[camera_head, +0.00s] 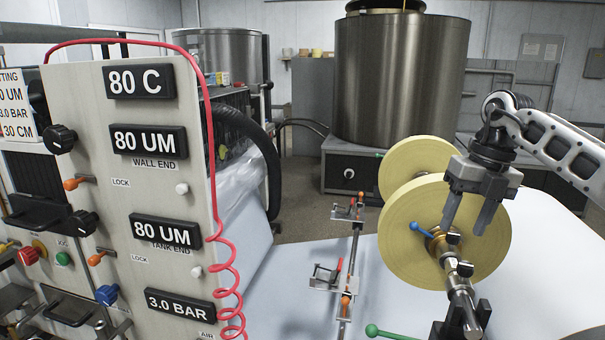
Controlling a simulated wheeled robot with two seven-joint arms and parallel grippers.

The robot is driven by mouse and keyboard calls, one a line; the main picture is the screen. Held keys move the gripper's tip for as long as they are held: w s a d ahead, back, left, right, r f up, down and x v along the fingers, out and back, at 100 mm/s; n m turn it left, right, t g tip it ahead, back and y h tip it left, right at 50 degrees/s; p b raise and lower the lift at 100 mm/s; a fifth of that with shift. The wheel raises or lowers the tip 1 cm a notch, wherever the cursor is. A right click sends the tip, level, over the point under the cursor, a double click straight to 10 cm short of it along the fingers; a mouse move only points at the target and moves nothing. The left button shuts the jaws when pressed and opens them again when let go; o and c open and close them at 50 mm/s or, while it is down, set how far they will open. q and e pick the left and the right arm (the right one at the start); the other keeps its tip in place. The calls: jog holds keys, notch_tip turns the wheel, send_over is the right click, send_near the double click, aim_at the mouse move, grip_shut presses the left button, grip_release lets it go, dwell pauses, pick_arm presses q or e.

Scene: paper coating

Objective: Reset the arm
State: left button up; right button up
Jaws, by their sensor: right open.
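My right arm (548,135) comes in from the right edge. Its gripper (468,226) points down and is open, with its two dark fingers apart and nothing visible between them. The fingers show in front of the yellow paper roll (400,235), just above the roll's metal shaft (461,290). I cannot tell whether a finger touches the roll or the shaft. A small blue-tipped lever (421,230) sits left of the fingers at the roll's hub. My left gripper is not in view.
A control panel (155,205) with readouts, knobs and levers fills the left, with a coiled red hose (227,262) along its edge. A second yellow roll (412,160) stands behind the first. A rail with clamps (347,245) stands at centre. A large steel tank (400,80) stands at the back.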

jog(key=s+a+f+m+t+y, duration=0.1)
jog(key=s+a+f+m+y, duration=0.2)
jog(key=a+y, duration=0.5)
jog(key=s+a+f+m+t+y, duration=0.1)
jog(key=s+a+f+t+y, duration=0.15)
jog(key=a+f, duration=0.65)
jog(key=s+a+f+m+t+y, duration=0.15)
jog(key=s+a+y, duration=0.4)
jog(key=a, duration=0.75)
jog(key=s+d+f+m+t+h, duration=0.2)
jog(key=d+f+m+t+h, duration=0.8)
jog(key=m, duration=1)
jog(key=s+d+f+m+g+h, duration=0.2)
jog(key=s+d+f+m, duration=0.1)
jog(key=s+f, duration=0.3)
jog(key=s+d+f+m+g+h, duration=0.3)
jog(key=s+f, duration=0.3)
jog(key=s, duration=0.3)
jog(key=shift+s+d+f+m, duration=0.25)
jog(key=shift+d+f+m, duration=0.15)
jog(key=shift+m, duration=0.45)
